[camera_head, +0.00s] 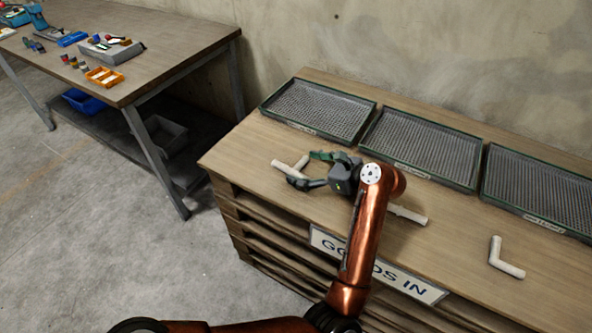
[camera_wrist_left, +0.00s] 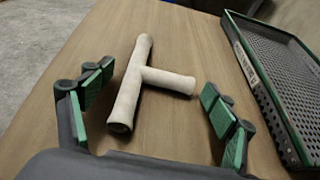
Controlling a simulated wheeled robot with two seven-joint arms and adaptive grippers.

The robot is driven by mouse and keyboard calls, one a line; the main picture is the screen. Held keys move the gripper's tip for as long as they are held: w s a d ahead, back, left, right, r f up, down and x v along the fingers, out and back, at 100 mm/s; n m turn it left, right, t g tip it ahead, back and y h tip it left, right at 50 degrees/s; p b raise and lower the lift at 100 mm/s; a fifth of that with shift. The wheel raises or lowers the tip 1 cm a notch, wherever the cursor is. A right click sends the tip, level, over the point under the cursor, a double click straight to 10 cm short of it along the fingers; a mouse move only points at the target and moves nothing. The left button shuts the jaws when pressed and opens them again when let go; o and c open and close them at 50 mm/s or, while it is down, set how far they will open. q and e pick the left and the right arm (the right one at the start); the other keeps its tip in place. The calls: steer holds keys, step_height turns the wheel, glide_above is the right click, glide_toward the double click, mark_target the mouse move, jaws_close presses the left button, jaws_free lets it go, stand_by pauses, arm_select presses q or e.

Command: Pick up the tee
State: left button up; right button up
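The tee (camera_head: 279,164), a pale T-shaped pipe fitting, lies on the wooden pallet-stack top at its left part. In the left wrist view the tee (camera_wrist_left: 130,92) lies flat, its long bar running away from me and its stem pointing right. My left gripper (camera_head: 302,169) is open and empty, its green-padded fingers spread on either side of the tee. In the left wrist view the left gripper (camera_wrist_left: 157,88) has one finger left of the bar and the other right of the stem end, with gaps to both. My right gripper is not in view.
Three mesh trays (camera_head: 270,107) (camera_head: 364,140) (camera_head: 484,180) line the back by the wall. A straight pipe (camera_head: 410,215), partly behind my arm, and an elbow pipe (camera_head: 506,259) lie to the right. A workbench (camera_head: 160,60) with tools and bins stands at left.

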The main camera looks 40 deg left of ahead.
arm_select(q)
steer(key=c, duration=1.2)
steer(key=shift+r, duration=0.1)
